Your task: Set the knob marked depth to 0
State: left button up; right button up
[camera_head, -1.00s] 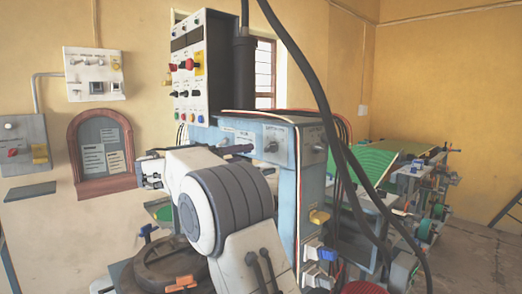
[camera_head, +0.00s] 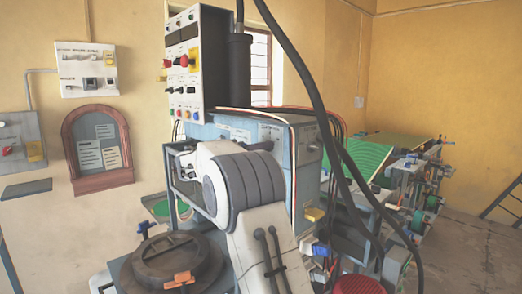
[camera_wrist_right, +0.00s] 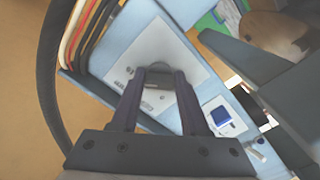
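In the right wrist view, a grey knob (camera_wrist_right: 158,72) stands on a white marked plate (camera_wrist_right: 183,57) on a blue panel; its lettering is too small to read. My right gripper (camera_wrist_right: 160,80) has its dark fingers apart, one on each side of the knob. I cannot tell whether they touch it. The knob is not clear there. My left gripper is not in view.
A control box (camera_head: 190,60) with buttons stands on the housing. Thick black cables (camera_head: 318,110) hang beside my arm. A round dark part (camera_head: 165,262) is at lower left.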

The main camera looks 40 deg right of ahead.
grip_shut()
jog(key=shift+n, duration=0.4)
jog(key=n+p, duration=0.1)
jog(key=n, duration=0.5)
jog(key=n+p, duration=0.2)
jog(key=n, duration=0.4)
jog(key=n+p, duration=0.1)
jog(key=n, duration=0.6)
jog(key=shift+r, duration=0.35)
jog(key=shift+n, duration=0.3)
